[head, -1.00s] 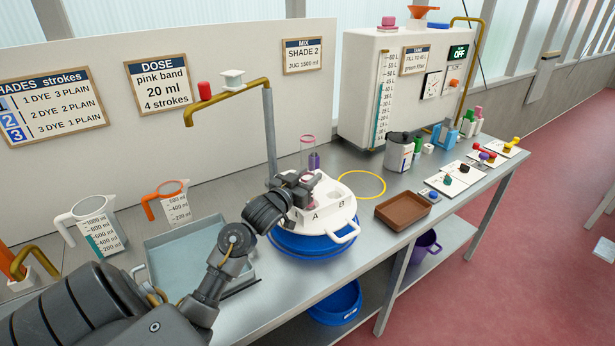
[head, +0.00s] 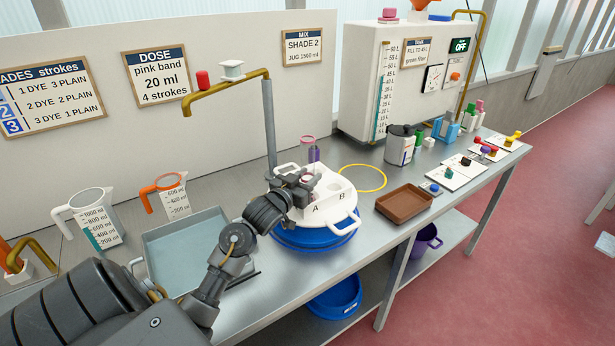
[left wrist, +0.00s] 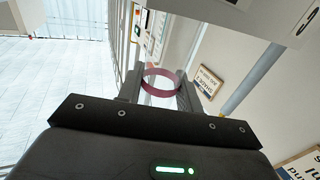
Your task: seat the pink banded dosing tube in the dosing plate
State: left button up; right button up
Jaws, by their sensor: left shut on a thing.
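The dosing tube is clear with a pink rim (head: 308,138) and stands upright in my left gripper (head: 308,181). The gripper is shut on it, low over the white dosing plate (head: 342,218). In the left wrist view the tube's pink ring (left wrist: 160,73) shows between the two fingers (left wrist: 160,92). The plate has sockets marked A and B and lies on a blue tub (head: 315,240). The gripper hides the tube's lower end, so I cannot tell whether it is in a socket. My right gripper is not in view.
A brass tap pipe (head: 230,87) rises behind the plate. A grey tray (head: 165,248) is left, a brown tray (head: 405,203) right, and a yellow ring (head: 362,178) lies on the bench.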

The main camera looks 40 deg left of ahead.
pick_arm(q)
jog(key=shift+f+b, duration=0.35)
jog(key=shift+f, duration=0.35)
jog(key=o, duration=1.1)
jog(key=shift+c, duration=0.2)
jog(key=shift+s+d+p, duration=0.1)
jog(key=shift+s+p, duration=0.35)
jog(key=shift+s, duration=0.1)
jog(key=s+p, duration=0.4)
jog(key=s, duration=0.5)
jog(key=shift+s+d, duration=0.35)
jog(key=shift+d, duration=0.1)
